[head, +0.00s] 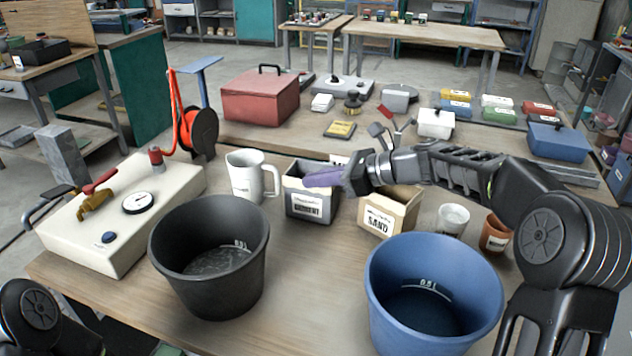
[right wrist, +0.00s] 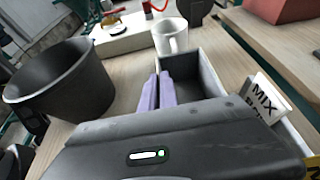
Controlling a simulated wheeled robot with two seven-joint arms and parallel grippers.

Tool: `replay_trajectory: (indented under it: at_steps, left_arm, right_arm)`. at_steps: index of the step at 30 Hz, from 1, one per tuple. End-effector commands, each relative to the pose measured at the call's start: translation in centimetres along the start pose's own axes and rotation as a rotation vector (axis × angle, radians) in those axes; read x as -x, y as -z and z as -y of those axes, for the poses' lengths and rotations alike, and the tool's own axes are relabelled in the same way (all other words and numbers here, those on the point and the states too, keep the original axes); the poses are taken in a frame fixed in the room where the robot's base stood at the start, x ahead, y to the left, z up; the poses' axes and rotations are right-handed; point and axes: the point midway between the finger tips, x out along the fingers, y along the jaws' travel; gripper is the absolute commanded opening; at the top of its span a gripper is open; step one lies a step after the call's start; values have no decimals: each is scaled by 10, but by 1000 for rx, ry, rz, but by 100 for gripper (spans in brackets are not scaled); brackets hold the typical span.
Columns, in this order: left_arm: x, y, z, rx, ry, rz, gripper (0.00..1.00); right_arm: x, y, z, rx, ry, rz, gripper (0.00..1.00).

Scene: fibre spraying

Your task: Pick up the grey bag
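The grey bag (head: 311,207) is an open-topped, box-like bag with a label reading CEMENT. It stands upright on the table beside the white jug. In the right wrist view its open top and wall (right wrist: 208,76) show just right of my fingers. My right gripper (head: 308,180) reaches in from the right, its purple fingers lying across the bag's top in the head view. My left gripper is out of view.
A tan SAND bag (head: 390,211) stands right of the grey bag, partly under my right arm. The white jug (head: 247,177) is close on the left. A black bucket (head: 209,285) and blue bucket (head: 432,315) stand in front, with bare table between them.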

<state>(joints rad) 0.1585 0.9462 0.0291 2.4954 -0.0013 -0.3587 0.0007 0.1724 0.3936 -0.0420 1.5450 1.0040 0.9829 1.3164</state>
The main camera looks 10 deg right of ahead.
Motion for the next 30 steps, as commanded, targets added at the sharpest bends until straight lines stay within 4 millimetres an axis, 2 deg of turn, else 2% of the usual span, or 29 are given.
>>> replay_trajectory:
  at_steps: [14, 30]
  left_arm:
    - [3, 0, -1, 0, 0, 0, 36]
    - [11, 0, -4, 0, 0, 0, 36]
  right_arm:
    - [11, -29, 0, 5, 2, 3, 0]
    - [38, -93, 0, 6, 2, 5, 0]
